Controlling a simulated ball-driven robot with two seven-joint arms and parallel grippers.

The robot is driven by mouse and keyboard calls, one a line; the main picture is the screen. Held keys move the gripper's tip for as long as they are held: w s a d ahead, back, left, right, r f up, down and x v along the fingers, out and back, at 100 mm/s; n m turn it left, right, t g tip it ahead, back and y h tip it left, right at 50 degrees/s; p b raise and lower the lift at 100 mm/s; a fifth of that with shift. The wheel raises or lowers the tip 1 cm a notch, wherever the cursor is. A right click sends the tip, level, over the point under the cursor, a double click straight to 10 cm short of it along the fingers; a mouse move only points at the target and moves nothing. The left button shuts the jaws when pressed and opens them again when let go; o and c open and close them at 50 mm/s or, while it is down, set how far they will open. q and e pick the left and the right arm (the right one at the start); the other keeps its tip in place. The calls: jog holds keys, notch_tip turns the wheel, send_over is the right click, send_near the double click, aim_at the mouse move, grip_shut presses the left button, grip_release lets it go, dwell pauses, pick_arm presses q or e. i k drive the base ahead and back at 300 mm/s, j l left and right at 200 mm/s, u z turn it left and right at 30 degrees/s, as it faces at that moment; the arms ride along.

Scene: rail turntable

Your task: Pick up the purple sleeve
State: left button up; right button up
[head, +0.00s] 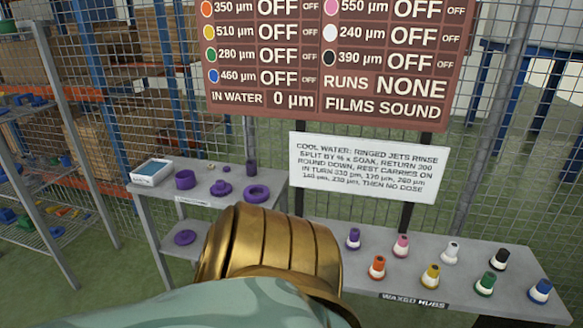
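Several purple pieces are on the grey left table (150,192) in the head view. A narrow, dark purple upright tube (251,168) stands at its back right. A wider, short purple cylinder (185,179) stands at the left. Either could be the purple sleeve; I cannot tell which by shape alone. A flanged purple piece (221,188) and a flat purple ring (257,194) lie nearer the front. A purple disc (184,237) lies on the lower shelf. Neither gripper is in view.
A gold and teal part of my body blocks the lower middle. A right table (330,262) holds several coloured hubs, one purple (353,239). A sign board (340,60) and mesh fence stand behind.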

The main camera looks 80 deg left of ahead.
aim_at(250, 165)
jog(key=u, duration=3.1)
